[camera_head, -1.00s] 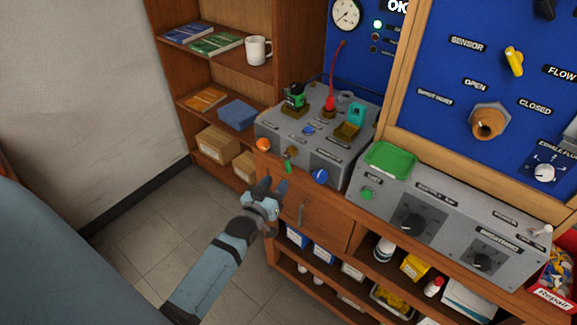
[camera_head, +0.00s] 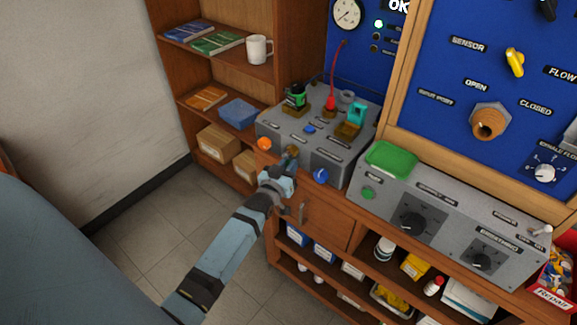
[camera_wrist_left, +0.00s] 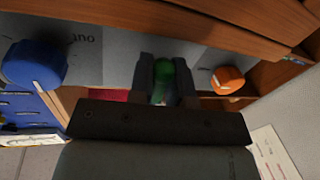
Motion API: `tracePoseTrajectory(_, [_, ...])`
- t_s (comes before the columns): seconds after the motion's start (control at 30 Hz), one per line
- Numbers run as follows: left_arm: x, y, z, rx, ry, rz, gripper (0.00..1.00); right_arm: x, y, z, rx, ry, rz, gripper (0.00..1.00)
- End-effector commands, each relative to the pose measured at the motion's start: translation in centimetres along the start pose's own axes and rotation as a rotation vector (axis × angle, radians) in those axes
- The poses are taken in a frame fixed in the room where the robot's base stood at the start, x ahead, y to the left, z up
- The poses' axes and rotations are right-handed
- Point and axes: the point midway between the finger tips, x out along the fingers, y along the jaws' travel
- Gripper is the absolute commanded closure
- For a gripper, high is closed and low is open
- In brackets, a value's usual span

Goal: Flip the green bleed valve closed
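The bleed valve's green handle (camera_wrist_left: 163,75) shows between the two fingers of my left gripper (camera_wrist_left: 165,82) in the left wrist view. It fills most of the gap, and I cannot tell whether the fingers press on it. In the head view my left gripper (camera_head: 287,160) is at the front face of the grey test box (camera_head: 335,166), between an orange knob (camera_head: 264,144) and a blue knob (camera_head: 320,175). There the gripper mostly covers the valve. My right gripper is not in view.
The orange knob (camera_wrist_left: 228,80) and blue knob (camera_wrist_left: 34,64) flank my fingers in the wrist view. A wooden cabinet with a drawer handle (camera_head: 301,213) is below the box. A green tray (camera_head: 391,159) lies on the right console. Open floor (camera_head: 150,235) lies to the left.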

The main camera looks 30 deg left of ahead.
Motion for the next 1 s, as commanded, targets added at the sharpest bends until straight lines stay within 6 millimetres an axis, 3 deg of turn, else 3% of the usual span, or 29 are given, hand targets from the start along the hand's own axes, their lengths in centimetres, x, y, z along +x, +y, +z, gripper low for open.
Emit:
tracePoseTrajectory(0.17, [0.01,-0.10,-0.08,0.020,0.004,0.000,1.00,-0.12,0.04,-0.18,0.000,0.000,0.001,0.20])
tracePoseTrajectory(0.33, [0.14,-0.61,-0.15,0.156,0.030,0.005,1.00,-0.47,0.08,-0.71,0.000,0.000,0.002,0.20])
tracePoseTrajectory(0.57, [0.13,-0.65,-0.04,0.163,0.033,0.005,1.00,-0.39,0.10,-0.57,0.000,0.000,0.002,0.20])
tracePoseTrajectory(0.6, [0.13,-0.65,-0.04,0.163,0.033,0.005,0.75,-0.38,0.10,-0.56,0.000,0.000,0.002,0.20])
tracePoseTrajectory(0.7, [0.13,-0.65,-0.05,0.163,0.033,0.005,0.58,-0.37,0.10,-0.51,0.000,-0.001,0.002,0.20])
tracePoseTrajectory(1.0, [-0.11,-0.65,0.00,0.161,0.032,0.005,0.58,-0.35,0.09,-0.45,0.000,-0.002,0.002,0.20])
